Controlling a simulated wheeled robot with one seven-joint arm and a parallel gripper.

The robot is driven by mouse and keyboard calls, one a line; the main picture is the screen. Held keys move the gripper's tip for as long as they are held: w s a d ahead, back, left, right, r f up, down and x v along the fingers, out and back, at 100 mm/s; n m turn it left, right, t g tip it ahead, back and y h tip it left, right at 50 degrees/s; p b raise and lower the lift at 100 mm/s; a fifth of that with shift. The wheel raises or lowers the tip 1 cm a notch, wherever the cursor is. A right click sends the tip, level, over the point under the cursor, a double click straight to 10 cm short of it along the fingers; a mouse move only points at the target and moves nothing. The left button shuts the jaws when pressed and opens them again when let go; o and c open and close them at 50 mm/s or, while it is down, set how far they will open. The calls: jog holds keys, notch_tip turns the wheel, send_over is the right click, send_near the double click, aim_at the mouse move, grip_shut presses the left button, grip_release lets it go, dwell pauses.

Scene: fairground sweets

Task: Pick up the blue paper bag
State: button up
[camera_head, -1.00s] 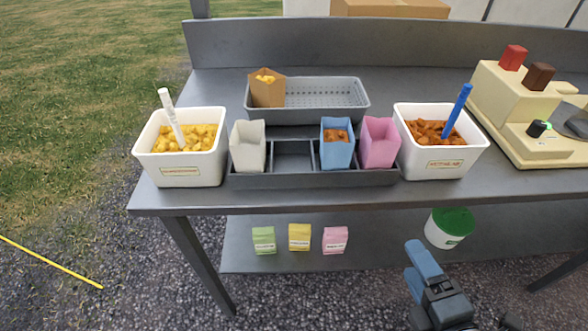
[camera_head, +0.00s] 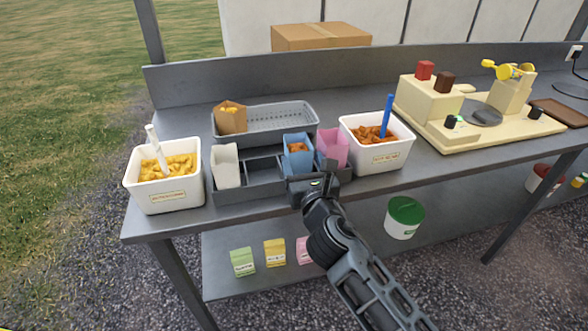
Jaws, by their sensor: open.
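The blue paper bag (camera_head: 298,150) stands upright in a compartment of the grey divided holder (camera_head: 245,190) on the table. It holds orange-brown pieces. My gripper (camera_head: 308,180) is in front of the bag, at its lower front side in the picture. The gripper's body hides the bag's lower part, and I cannot tell whether the fingers touch it. The jaws are open, though the fingers are mostly hidden. The pink bag (camera_head: 334,146) stands just right of the blue one. The white bag (camera_head: 226,168) stands at the holder's left end, with empty compartments between.
A white tub (camera_head: 150,195) of yellow pieces stands left, and another tub (camera_head: 378,157) with a blue-handled scoop stands right. Behind is a grey perforated tray (camera_head: 285,118) with a brown bag (camera_head: 230,119). A cream machine (camera_head: 430,97) is at right.

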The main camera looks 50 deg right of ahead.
aim_at(295, 142)
jog(key=x, duration=0.5)
jog(key=shift+a+r+p, duration=0.1)
jog(key=shift+r+p, duration=0.05)
jog(key=shift+p, duration=0.25)
jog(key=shift+c, duration=0.3)
jog(key=c, duration=0.9)
